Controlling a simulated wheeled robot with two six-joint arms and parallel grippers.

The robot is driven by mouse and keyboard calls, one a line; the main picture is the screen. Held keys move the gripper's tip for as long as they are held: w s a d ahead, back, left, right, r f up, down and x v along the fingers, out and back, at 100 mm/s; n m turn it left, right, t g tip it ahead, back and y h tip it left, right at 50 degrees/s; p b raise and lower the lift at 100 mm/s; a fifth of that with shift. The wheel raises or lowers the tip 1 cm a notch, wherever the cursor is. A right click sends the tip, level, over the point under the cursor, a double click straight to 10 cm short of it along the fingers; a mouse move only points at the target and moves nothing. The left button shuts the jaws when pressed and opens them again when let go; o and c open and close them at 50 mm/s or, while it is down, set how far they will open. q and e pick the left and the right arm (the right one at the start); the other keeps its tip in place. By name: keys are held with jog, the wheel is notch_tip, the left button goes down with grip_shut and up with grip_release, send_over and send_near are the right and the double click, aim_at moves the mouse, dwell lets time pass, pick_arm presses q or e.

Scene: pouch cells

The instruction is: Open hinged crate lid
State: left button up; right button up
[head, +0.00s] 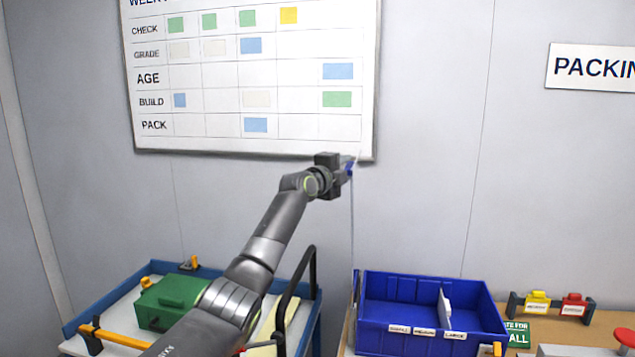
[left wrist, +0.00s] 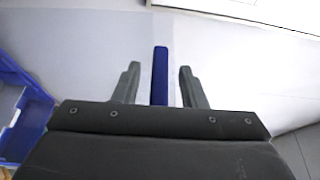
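The blue crate (head: 430,318) stands on the wooden bench at the lower right, its top open and dividers showing inside. Its lid (head: 352,235) appears as a thin, nearly edge-on upright line rising from the crate's left side. My left gripper (head: 348,166) is at the top of this line, in front of the wall. In the left wrist view, a blue strip (left wrist: 160,78), seemingly part of the lid, lies between my two fingers with a gap on each side, so the gripper is open around it. The crate (left wrist: 22,115) also shows at the left there. My right gripper is out of view.
A blue-rimmed cart (head: 85,318) with a green box (head: 170,300) and a black handle (head: 311,270) is at the lower left, under my left arm. A whiteboard (head: 220,125) hangs behind the gripper. A red and yellow rack (head: 550,306) stands right of the crate.

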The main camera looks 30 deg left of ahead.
pick_arm(q)
jog(key=s+a+b, duration=0.2)
jog(key=s+b, duration=0.3)
jog(key=s, duration=1.1)
jog(key=shift+s+f, duration=0.15)
jog(key=shift+s, duration=0.05)
